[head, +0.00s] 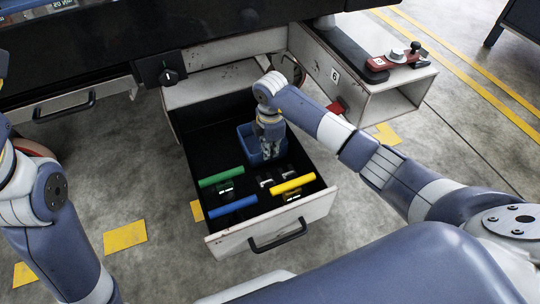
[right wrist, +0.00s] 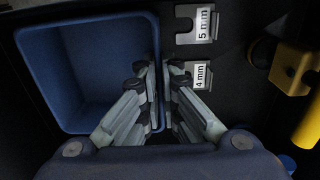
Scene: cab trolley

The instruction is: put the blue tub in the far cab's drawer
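The blue tub (head: 247,140) sits inside the open drawer (head: 228,240), toward its back right. My right gripper (head: 269,152) points down at the tub's right side. In the right wrist view the tub (right wrist: 85,70) fills the upper left and looks empty. There my right gripper (right wrist: 159,72) has one finger inside the tub and the other outside, with the tub's right wall between them. The fingers are close together and look closed on that wall. Whether the tub is lifted off the drawer floor is hard to tell. My left gripper is outside the head view.
Green (head: 221,176), blue (head: 232,207) and yellow (head: 292,183) handled tools lie in the drawer's front. Labelled metal pieces (right wrist: 196,25) lie beside the tub. A side compartment numbered 6 (head: 398,105), carrying a red tool (head: 379,65), stands to the right. Another handled drawer (head: 65,105) is at left.

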